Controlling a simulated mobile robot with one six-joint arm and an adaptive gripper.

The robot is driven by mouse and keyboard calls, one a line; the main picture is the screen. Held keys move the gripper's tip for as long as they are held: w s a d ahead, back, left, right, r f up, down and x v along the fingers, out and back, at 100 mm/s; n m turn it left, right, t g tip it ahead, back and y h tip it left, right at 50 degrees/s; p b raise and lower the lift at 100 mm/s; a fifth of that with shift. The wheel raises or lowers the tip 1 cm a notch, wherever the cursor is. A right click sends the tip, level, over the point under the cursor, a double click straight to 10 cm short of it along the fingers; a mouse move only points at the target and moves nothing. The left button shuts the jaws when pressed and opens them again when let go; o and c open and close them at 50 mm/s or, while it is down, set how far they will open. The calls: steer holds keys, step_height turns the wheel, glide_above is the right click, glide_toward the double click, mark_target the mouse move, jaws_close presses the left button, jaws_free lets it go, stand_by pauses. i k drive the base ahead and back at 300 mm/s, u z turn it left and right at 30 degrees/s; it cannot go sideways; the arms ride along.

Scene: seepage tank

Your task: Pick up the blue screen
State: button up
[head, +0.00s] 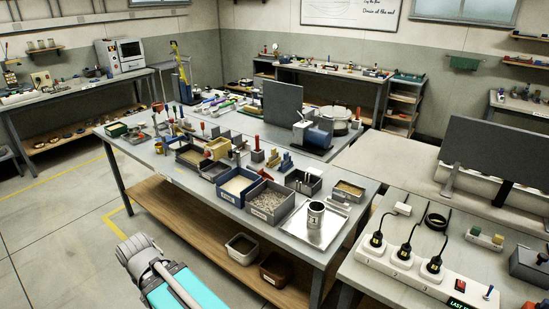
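I cannot single out a blue screen with certainty at this size. Several small blue things stand on the central table (140,152), among them a blue block-like part (318,138) beside a white piece, in front of an upright dark grey panel (283,103). My gripper's fingers are not in view.
A bin of grey gravel (268,201) and a metal tray (314,228) with a numbered can (315,214) sit at the table's near corner. A power strip (408,268) with plugs lies on the right-hand table. Open floor (55,215) lies at the left.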

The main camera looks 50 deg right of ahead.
mark_target(287, 158)
steer(key=u, duration=0.05)
steer(key=i, duration=1)
steer(key=z, duration=1.8)
